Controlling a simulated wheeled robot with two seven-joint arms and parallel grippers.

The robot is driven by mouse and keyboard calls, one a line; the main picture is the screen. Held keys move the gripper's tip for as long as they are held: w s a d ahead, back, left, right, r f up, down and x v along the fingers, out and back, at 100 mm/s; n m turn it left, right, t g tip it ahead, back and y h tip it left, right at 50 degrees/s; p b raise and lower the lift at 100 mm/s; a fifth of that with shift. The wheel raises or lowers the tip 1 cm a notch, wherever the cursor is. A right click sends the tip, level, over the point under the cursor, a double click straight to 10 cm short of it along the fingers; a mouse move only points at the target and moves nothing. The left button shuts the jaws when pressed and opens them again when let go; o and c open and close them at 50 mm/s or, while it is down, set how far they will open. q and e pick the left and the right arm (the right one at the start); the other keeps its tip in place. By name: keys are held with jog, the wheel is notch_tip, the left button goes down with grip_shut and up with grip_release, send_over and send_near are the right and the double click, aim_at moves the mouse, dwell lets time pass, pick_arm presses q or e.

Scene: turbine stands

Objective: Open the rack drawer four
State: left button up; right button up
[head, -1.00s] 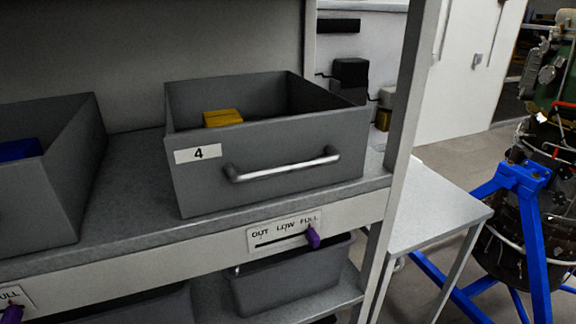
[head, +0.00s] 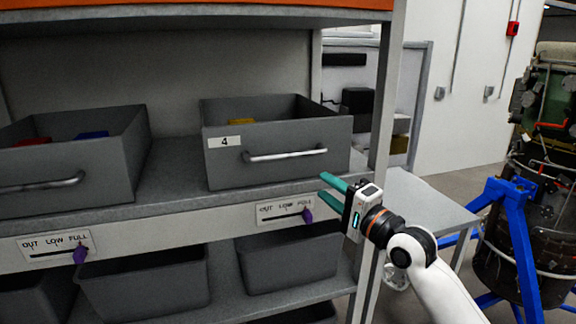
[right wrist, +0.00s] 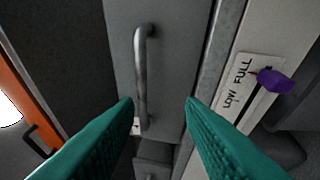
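Drawer four (head: 230,168) is a grey open-topped box with a white "4" label (head: 224,142) and a silver bar handle (head: 286,155). It sits on the rack's upper shelf, with a yellow item (head: 241,122) inside. My right gripper (head: 326,188), with green fingers, is open and empty in front of the shelf, below and right of the handle. In the right wrist view the handle (right wrist: 141,75) lies ahead of the open fingers (right wrist: 158,103), apart from them and left of centre. My left gripper is not in view.
Another grey drawer (head: 110,160) stands to the left. Below the shelf edge are OUT/LOW/FULL sliders with purple knobs (head: 307,215) and grey bins (head: 290,258). A rack post (head: 384,100) stands right of drawer four. A blue stand (head: 515,220) holds a turbine at right.

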aim_at(291, 158)
jog(key=shift+g+y, duration=0.3)
jog(key=shift+y, duration=0.2)
jog(key=p+x, duration=0.1)
jog(key=x, duration=0.3)
jog(key=r+p+x, duration=0.1)
jog(key=x, duration=0.3)
jog(key=s+r+p+x, duration=0.1)
jog(key=x, duration=0.3)
jog(key=shift+a+r, duration=0.15)
jog(key=shift+a, duration=0.3)
jog(key=shift+s, duration=0.1)
grip_shut()
